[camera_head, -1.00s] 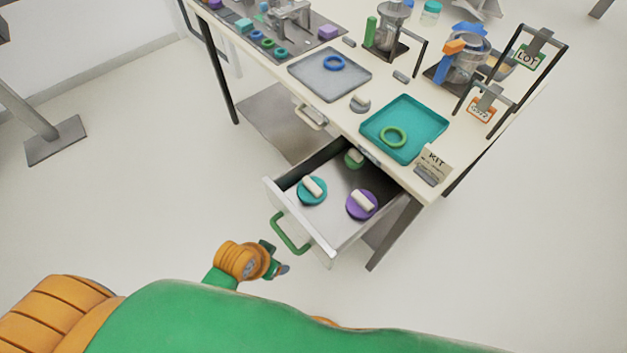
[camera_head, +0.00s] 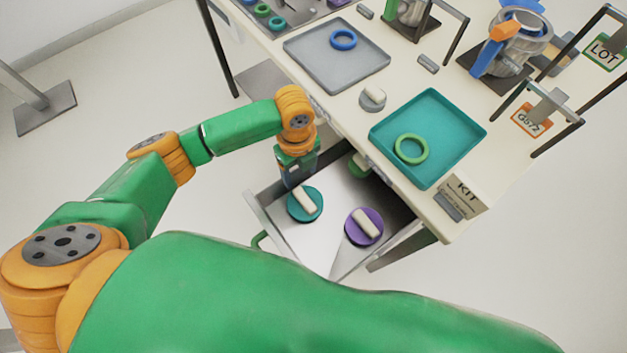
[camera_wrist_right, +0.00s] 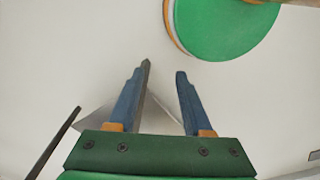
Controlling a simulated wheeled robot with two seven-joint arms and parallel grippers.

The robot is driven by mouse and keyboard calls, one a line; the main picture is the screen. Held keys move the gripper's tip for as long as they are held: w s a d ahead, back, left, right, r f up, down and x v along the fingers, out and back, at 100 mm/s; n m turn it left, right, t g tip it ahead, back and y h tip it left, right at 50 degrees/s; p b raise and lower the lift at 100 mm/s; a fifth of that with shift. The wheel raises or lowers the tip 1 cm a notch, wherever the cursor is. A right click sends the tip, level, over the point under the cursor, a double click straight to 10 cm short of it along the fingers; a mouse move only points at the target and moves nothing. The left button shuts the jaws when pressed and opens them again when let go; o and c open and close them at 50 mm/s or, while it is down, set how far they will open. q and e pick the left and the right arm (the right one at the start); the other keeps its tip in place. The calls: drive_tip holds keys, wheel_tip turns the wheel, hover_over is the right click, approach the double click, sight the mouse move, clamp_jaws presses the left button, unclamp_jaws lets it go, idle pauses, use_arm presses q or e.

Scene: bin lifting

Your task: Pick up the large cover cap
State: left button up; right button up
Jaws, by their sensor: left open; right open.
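The open drawer (camera_head: 275,222) holds three round caps with pale bar handles. A teal cap (camera_head: 314,212) lies at the left, a purple cap (camera_head: 375,228) at the right, and a smaller green cap (camera_head: 357,168) at the back, partly hidden. The teal and purple caps look alike in size. My left gripper (camera_head: 295,184) points down just behind the teal cap's handle, open and holding nothing; its fingers are hard to see, and I cannot tell whether it touches the cap. My right gripper (camera_wrist_right: 163,68) is open and empty in the right wrist view, over pale floor.
Above the drawer, the table (camera_head: 347,107) bears a grey tray (camera_head: 315,60) with a blue ring and a teal tray (camera_head: 450,135) with a green ring.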

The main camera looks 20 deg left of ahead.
sight(300, 191)
use_arm(q)
drive_tip(key=shift+s+f, duration=0.2)
drive_tip(key=shift+f, duration=0.3)
drive_tip(key=shift+s+d+f+p, duration=0.1)
drive_tip(key=shift+s+f+p, duration=0.2)
drive_tip(key=shift+s+f, duration=0.85)
wheel_tip(300, 191, down, 2)
drive_tip(key=shift+w+f, duration=0.3)
drive_tip(key=shift+w, duration=0.1)
drive_tip(key=shift+s+r, duration=0.2)
clamp_jaws()
drive_tip(key=shift+w, duration=0.1)
use_arm(e)
drive_tip(key=shift+s+a+r, duration=0.1)
drive_tip(key=shift+s, duration=0.5)
drive_tip(key=shift+s+a+r, duration=0.1)
drive_tip(key=shift+s, duration=0.5)
